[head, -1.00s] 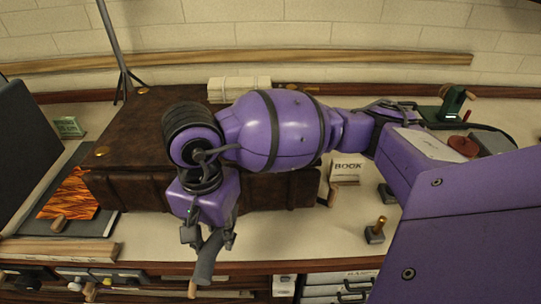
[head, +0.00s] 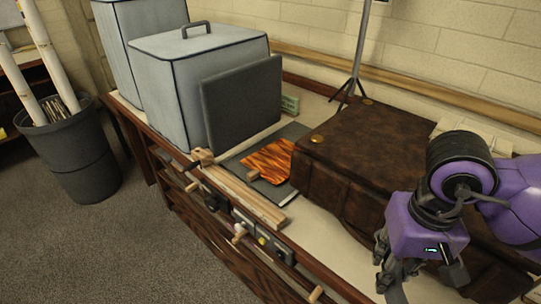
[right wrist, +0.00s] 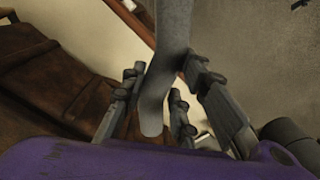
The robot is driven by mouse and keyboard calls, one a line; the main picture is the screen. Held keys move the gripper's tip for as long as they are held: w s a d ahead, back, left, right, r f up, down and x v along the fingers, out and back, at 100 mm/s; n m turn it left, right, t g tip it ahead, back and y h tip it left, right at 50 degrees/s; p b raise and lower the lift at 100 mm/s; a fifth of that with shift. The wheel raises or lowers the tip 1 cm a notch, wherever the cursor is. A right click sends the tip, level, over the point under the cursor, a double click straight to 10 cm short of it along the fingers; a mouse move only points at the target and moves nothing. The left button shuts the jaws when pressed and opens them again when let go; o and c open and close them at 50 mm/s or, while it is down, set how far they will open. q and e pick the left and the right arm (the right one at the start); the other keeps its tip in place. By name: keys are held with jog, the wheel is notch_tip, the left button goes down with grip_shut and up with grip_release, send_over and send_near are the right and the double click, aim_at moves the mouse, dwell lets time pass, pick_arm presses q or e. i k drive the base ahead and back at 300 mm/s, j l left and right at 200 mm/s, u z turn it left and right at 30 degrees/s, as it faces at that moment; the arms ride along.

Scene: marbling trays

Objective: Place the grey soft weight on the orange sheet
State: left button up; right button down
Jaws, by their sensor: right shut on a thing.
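The orange sheet (head: 270,161), with a dark flame-like pattern, lies on a dark flat board (head: 276,190) on the bench, left of the brown leather case. A small wooden piece (head: 253,176) rests at its near edge. My right gripper (head: 393,285) is at the lower right of the head view, in front of the case and well to the right of the sheet. The grey soft weight (right wrist: 174,65) is long and limp, and in the right wrist view it hangs between the fingers of my right gripper (right wrist: 170,95), which is shut on it. My left gripper is not in view.
The big brown case (head: 365,140) stands between my right arm and the wall. A dark upright panel (head: 243,105) and grey covered boxes (head: 190,70) stand behind and left of the sheet. Wooden strips (head: 240,195) lie along the bench's front edge. A tripod pole (head: 359,50) rises behind the case.

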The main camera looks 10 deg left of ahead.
aim_at(276, 161)
jog(key=i+j, duration=0.1)
jog(key=j, duration=0.35)
jog(key=i+j, duration=0.15)
jog(key=j, duration=0.3)
jog(key=i+j, duration=0.25)
jog(key=i, duration=0.2)
jog(key=i+j, duration=0.2)
jog(key=i, duration=0.3)
